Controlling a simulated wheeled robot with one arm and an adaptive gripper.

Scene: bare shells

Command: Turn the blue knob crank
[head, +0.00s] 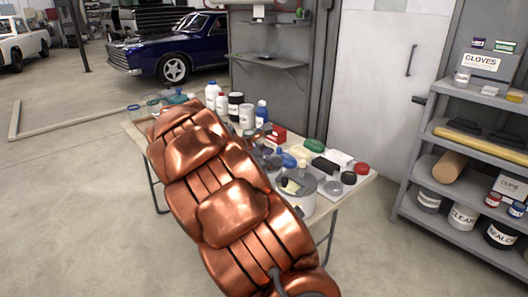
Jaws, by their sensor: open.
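I cannot surely make out the blue knob crank. A pale round pot-like vessel with a grey lid (309,186) stands at the near right part of the table, partly behind my copper-coloured arm. Small blue pieces (289,160) lie just behind it, too small to tell whether any is a crank knob. My arm runs from the bottom centre up to the left across the table and hides much of its left and middle. My gripper does not show; the far end of the arm hides it.
The table (326,206) is crowded: white bottles (212,96), a black-labelled can (236,106), a red box (279,133), a green item (314,145) and a red lid (362,168). A grey shelf rack (462,150) stands right. The floor at left is open.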

